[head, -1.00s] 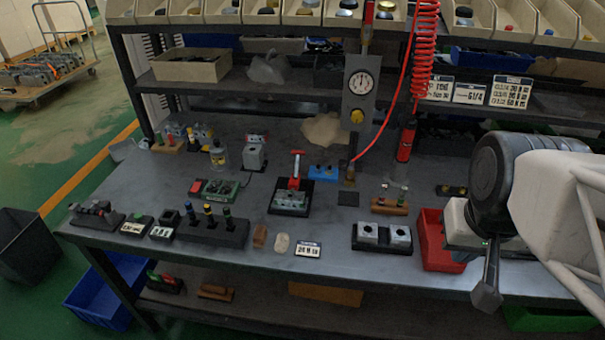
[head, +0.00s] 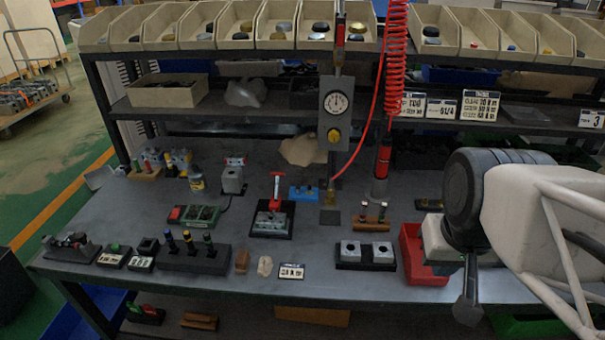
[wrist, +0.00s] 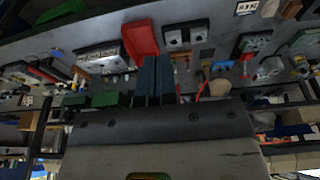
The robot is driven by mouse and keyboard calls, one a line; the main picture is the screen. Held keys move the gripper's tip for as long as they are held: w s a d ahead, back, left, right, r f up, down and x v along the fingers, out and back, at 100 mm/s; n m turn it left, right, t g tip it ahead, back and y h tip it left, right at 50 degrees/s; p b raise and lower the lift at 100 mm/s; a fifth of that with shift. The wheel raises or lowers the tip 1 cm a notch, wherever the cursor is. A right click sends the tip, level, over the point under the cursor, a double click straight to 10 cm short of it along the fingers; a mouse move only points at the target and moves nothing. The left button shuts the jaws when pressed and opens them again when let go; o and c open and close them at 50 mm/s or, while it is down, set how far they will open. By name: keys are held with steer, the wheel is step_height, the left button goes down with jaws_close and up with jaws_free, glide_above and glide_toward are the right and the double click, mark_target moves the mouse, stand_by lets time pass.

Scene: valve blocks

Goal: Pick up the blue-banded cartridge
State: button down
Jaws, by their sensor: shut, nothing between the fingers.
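A black rack (head: 190,262) stands at the left front of the bench in the head view. Several dark upright cartridges stand in it. The leftmost one (head: 171,241) appears to have the blue band; the others look yellow-banded (head: 188,241) and green-banded (head: 208,244). My gripper (head: 467,308) is at the right front of the bench, far to the right of the rack and beside the red bin. In the wrist view its two blue-grey fingers (wrist: 156,77) are together and empty. I cannot make out the blue-banded cartridge in the wrist view.
The red bin (head: 411,262) and a grey two-hole block (head: 366,254) lie between my gripper and the rack. A red-handled valve fixture (head: 273,217) stands mid-bench. A gauge panel (head: 336,115) and red coiled hose (head: 397,60) hang at the back.

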steer(key=c, duration=0.9)
jaws_free()
steer(key=shift+c, duration=0.2)
